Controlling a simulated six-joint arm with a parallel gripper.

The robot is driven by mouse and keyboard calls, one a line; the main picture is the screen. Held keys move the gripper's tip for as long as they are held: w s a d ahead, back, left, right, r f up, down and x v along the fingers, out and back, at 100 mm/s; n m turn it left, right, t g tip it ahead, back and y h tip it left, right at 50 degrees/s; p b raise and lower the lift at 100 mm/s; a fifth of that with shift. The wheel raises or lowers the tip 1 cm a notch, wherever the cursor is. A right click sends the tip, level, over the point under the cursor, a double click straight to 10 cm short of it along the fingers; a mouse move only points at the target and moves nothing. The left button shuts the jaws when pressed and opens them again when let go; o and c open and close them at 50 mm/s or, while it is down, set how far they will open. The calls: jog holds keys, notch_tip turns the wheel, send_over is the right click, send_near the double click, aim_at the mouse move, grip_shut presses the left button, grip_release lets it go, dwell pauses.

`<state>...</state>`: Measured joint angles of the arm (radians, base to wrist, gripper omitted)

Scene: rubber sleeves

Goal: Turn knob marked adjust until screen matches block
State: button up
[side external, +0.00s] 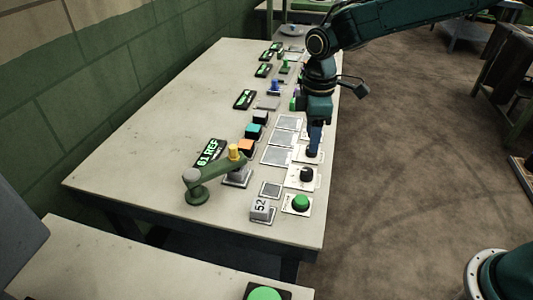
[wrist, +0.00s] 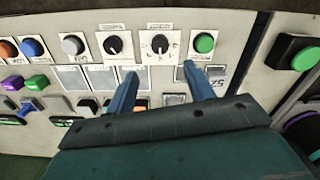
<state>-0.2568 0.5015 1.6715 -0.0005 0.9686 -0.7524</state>
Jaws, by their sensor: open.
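Two black knobs on white plates stand in a row near the table edge. The one beside the green button shows in the side view (side external: 306,174) and, with dial marks around it, in the wrist view (wrist: 160,43). The other knob (side external: 311,154) also shows in the wrist view (wrist: 115,43). Their labels are too small to read. A pale block marked 52 (side external: 261,208) stands near a small grey screen (side external: 270,189), on which I can read no digits. My gripper (wrist: 160,67) is open and empty, pointing down above the row, its fingers apart and not around a knob.
A green button (side external: 300,203) stands at the row's near end. A green lever arm (side external: 215,175) and a display with green characters (side external: 210,152) lie left of the panels. Coloured buttons and flat grey panels (side external: 276,156) fill the row. The table's left side (side external: 150,120) is clear.

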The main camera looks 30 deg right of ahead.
aim_at(308, 171)
notch_tip(308, 171, down, 11)
jog(key=shift+f, duration=0.1)
dwell(0.4)
jog(key=c, duration=1)
